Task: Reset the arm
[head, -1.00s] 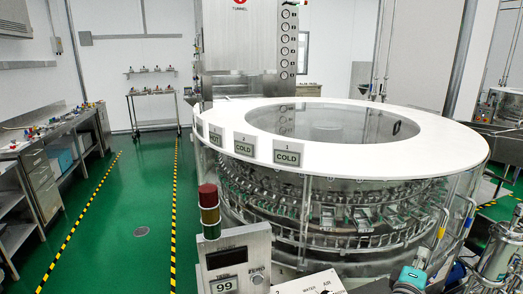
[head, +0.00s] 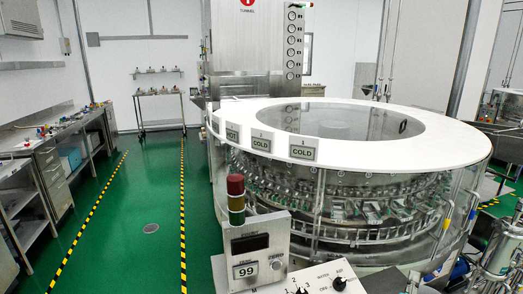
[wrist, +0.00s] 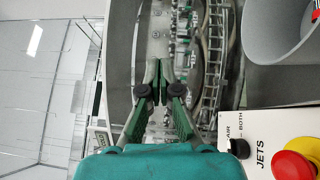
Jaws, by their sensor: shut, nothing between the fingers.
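My gripper (wrist: 158,68) shows in the wrist view, its dark green fingers together at the tips with nothing between them. Its teal body fills the bottom middle of that view. My gripper does not show in the head view. The rotary washer (head: 253,111), a round machine with a white ring top and clear side panels, fills the right of the head view. In the wrist view its inner racks (wrist: 212,60) lie beyond the fingers; I cannot tell how far off.
A control panel (wrist: 262,125) marked JETS, with a red button (wrist: 293,165), is right of my gripper in the wrist view. A display box with a signal lamp (head: 236,195) stands before the washer. A steel bench (head: 62,140) lines the left; green floor (head: 140,205) between is clear.

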